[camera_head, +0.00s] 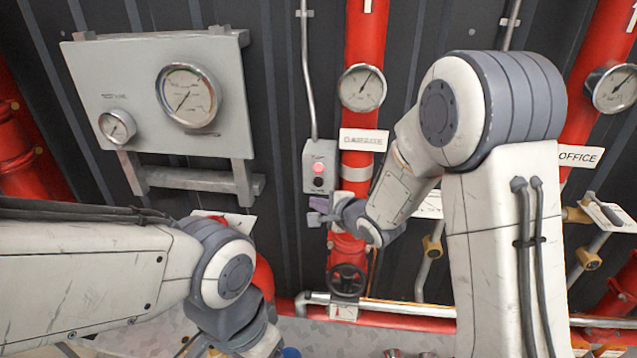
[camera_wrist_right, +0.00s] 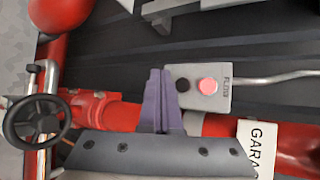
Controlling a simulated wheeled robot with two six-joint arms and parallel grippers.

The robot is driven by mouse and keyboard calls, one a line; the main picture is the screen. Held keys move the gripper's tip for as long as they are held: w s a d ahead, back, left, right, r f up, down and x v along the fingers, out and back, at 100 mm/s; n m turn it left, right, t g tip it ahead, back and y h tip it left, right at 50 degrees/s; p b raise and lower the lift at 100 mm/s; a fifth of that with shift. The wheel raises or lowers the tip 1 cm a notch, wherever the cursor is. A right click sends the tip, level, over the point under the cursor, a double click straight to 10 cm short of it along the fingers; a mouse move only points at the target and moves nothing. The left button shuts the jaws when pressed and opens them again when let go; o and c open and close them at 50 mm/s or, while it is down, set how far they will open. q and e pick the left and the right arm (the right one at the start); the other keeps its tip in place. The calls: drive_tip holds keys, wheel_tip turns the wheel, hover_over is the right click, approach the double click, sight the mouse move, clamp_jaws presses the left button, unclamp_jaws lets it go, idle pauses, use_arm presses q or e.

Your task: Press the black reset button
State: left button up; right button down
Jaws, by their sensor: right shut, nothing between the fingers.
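The black reset button (camera_head: 318,181) sits on the front of a small grey box (camera_head: 309,182), just below a lit red button (camera_head: 318,168). In the right wrist view the black button (camera_wrist_right: 183,85) and the red button (camera_wrist_right: 207,86) lie just right of my fingertips. My right gripper (camera_head: 318,208) has purple fingers and is shut and empty, a little below the box in the head view. It also shows in the right wrist view (camera_wrist_right: 160,76). No contact with the black button shows. My left arm is at lower left; its gripper is out of view.
A red vertical pipe (camera_head: 365,40) with a gauge and a GARAGE sign (camera_head: 363,139) stands right beside the box. A black handwheel (camera_head: 347,281) is below my right gripper. A grey gauge panel (camera_head: 130,75) is at left. A thin conduit (camera_head: 306,80) runs up from the box.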

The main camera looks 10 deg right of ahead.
sight(315, 186)
drive_tip(key=shift+w+d+p, duration=0.2)
drive_tip(key=shift+w+p, duration=0.05)
drive_tip(key=shift+w, duration=0.55)
drive_tip(key=shift+w+d+p, duration=0.2)
drive_tip(key=shift+w+p, duration=0.05)
drive_tip(key=shift+w, duration=0.5)
drive_tip(key=shift+w+d+p, duration=0.2)
drive_tip(key=shift+w+p, duration=0.05)
drive_tip(key=shift+w, duration=0.55)
drive_tip(key=shift+w+p, duration=0.25)
drive_tip(key=shift+p, duration=0.15)
drive_tip(key=shift+w, duration=0.15)
drive_tip(key=shift+w+d+p, duration=0.2)
drive_tip(key=shift+w+p, duration=0.25)
drive_tip(key=shift+w, duration=0.05)
idle(0.6)
drive_tip(key=shift+s, duration=0.1)
idle(0.3)
drive_tip(key=shift+s+a, duration=0.2)
drive_tip(key=shift+s, duration=0.6)
